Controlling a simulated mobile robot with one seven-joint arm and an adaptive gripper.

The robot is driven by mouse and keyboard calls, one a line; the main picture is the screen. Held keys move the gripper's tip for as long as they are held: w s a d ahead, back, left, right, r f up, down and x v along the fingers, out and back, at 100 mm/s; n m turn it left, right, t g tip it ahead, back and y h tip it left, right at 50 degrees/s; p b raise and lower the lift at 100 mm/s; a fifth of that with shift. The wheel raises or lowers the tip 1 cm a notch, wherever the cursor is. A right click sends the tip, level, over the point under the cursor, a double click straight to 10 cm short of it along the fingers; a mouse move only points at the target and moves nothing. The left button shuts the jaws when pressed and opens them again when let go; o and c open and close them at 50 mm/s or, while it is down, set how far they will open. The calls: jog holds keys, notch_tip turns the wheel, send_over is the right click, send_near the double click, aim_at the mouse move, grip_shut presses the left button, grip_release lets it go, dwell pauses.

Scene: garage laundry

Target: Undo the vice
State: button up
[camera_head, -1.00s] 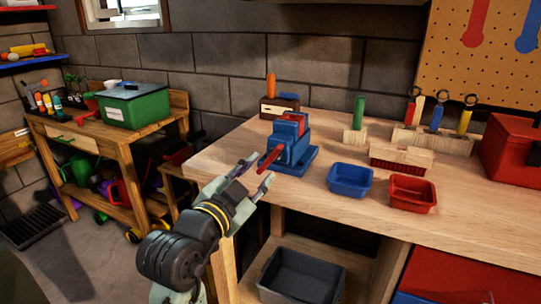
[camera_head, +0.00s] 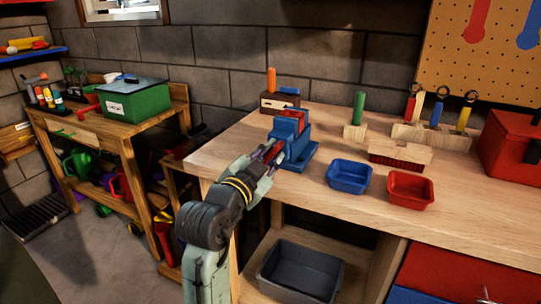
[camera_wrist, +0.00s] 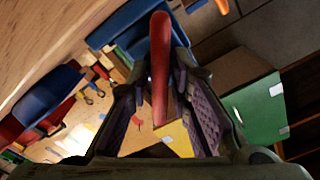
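The vice (camera_head: 299,146) is blue with a red jaw part and stands on the near left corner of the wooden workbench. Its red handle (camera_wrist: 160,60) runs down the middle of the wrist view, with the blue vice body (camera_wrist: 125,25) behind it. My gripper (camera_head: 268,153) is at the front of the vice and hides most of the handle in the head view. In the wrist view its two fingers are apart on either side of the handle, with gaps visible. The grip is open.
A blue bin (camera_head: 349,178) and a red bin (camera_head: 410,192) sit right of the vice on the workbench (camera_head: 460,215). A brush (camera_head: 400,153) and wooden tool holders stand behind. A grey tub (camera_head: 300,272) is on the shelf below.

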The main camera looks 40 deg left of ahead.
grip_shut()
jog(key=shift+n, duration=0.4)
jog(key=n+p, duration=0.1)
jog(key=n, duration=0.1)
jog(key=n+p, duration=0.1)
jog(key=n, duration=0.1)
jog(key=shift+r+n, duration=0.2)
jog(key=shift+n, duration=0.1)
jog(key=shift+a+f+n+p, duration=0.15)
jog(key=shift+n+p, duration=0.9)
jog(key=shift+n, duration=0.85)
jog(key=shift+o, duration=1.9)
grip_release()
jog(key=shift+s, duration=0.15)
